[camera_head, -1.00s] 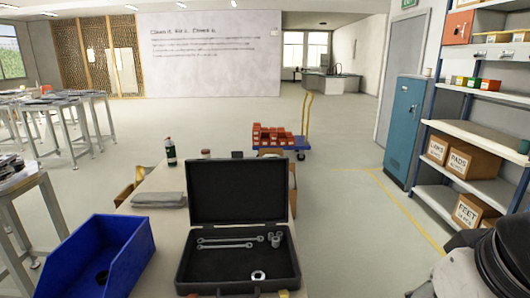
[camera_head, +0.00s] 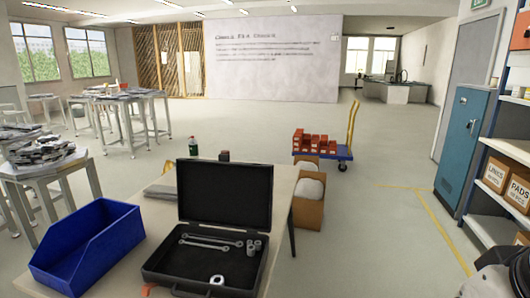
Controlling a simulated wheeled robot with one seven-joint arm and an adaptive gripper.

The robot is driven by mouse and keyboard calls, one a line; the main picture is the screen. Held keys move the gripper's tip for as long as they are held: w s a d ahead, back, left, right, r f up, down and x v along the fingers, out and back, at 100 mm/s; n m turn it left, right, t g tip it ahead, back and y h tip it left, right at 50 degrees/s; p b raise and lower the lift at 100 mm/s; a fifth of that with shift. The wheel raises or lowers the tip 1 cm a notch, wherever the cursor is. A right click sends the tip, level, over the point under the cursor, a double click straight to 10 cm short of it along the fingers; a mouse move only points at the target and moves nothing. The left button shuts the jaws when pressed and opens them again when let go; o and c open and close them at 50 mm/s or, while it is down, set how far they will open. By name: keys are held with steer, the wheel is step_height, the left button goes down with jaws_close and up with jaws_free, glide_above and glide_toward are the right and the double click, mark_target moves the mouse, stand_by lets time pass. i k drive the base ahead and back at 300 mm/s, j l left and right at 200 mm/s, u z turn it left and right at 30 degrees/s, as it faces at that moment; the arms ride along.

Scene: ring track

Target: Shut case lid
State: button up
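The black case stands open on the light table (camera_head: 283,215). Its lid (camera_head: 225,192) is upright at the far side, with its dark inner face toward me. The case's lower tray (camera_head: 190,262) holds two spanners (camera_head: 212,242), several small metal sockets (camera_head: 253,247) and a shiny nut (camera_head: 217,280). The front edge with its latches faces me. My gripper is not in view. Only a dark part of my arm shows at the bottom right corner, well to the right of the case.
A blue bin (camera_head: 88,252) is left of the case. Cardboard boxes (camera_head: 308,213) stand right of the table. A trolley (camera_head: 322,150) with red bins is beyond. Shelves are at right; floor between is clear.

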mark_target(223, 192)
steer(key=i+l+u, duration=0.15)
steer(key=i+l, duration=0.2)
steer(key=i+l+u, duration=0.15)
steer(key=i+l, duration=0.2)
steer(key=l, duration=0.2)
